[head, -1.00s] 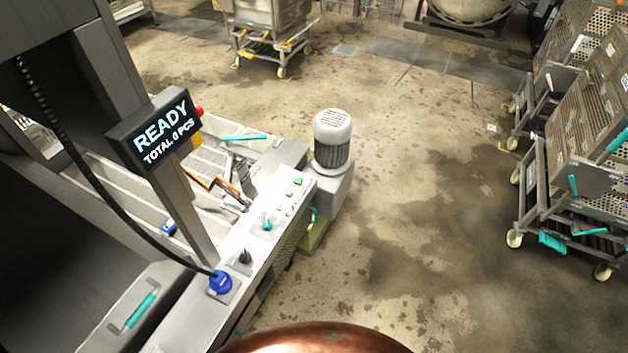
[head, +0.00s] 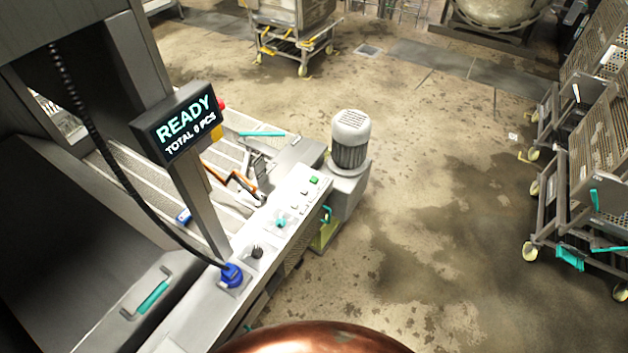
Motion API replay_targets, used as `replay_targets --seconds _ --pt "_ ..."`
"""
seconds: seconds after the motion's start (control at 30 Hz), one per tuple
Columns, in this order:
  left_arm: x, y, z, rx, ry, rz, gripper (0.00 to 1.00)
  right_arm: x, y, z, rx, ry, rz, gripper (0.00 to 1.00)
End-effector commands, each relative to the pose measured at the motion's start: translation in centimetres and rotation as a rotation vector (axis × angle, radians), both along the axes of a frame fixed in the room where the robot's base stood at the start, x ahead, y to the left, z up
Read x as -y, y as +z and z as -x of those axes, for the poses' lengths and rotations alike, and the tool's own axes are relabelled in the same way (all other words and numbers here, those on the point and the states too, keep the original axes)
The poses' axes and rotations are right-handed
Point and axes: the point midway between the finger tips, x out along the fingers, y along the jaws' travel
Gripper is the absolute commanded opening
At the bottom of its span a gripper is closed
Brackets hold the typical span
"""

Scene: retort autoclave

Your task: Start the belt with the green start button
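The green start button (head: 314,180) sits near the far end of the slim control panel (head: 262,232) along the machine's side. A teal switch (head: 281,222), a black knob (head: 256,251) and a blue plug (head: 232,275) with a coiled black cable are on the same panel, nearer to me. The belt (head: 225,160) lies behind the panel, partly hidden by the display post. The display (head: 180,122) reads READY, TOTAL 0 PCS. Neither of my grippers is in view.
A motor with a white cap (head: 350,130) stands beyond the panel's far end. A grey cover with a teal handle (head: 152,297) is at lower left. Perforated trolleys (head: 590,150) stand at right and another cart (head: 295,30) at the back. The floor (head: 440,220) between is clear.

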Motion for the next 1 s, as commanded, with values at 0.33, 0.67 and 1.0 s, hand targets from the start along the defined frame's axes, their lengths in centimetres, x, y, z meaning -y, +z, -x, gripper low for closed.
replay_targets --seconds 0.33,0.67,1.0 --pt "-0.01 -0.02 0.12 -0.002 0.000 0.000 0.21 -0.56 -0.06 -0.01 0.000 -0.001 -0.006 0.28" --pt "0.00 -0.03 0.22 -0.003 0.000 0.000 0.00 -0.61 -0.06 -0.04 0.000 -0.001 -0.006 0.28" --pt "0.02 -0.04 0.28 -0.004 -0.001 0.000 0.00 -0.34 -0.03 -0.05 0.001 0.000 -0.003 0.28"
